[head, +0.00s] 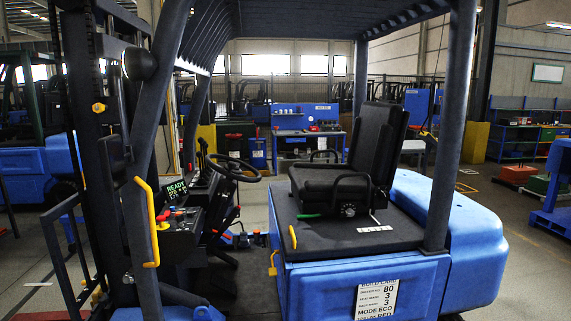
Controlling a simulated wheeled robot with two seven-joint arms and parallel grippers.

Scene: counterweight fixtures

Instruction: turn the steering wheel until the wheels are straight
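A blue forklift (365,285) fills the middle of the head view, seen from its open side. Its dark steering wheel (233,168) stands tilted on a column in front of the seat, with a spoke showing and nothing touching it. A small display (176,188) beside it shows green "READY" and a less legible line below. The forklift's road wheels are mostly hidden, so their angle cannot be told. Neither of my grippers is in view.
The black seat (378,150) is right of the steering wheel. The front post (150,110) with a yellow grab handle (147,220) and the rear post (458,110) frame the cab opening. A build card (376,298) is on the side.

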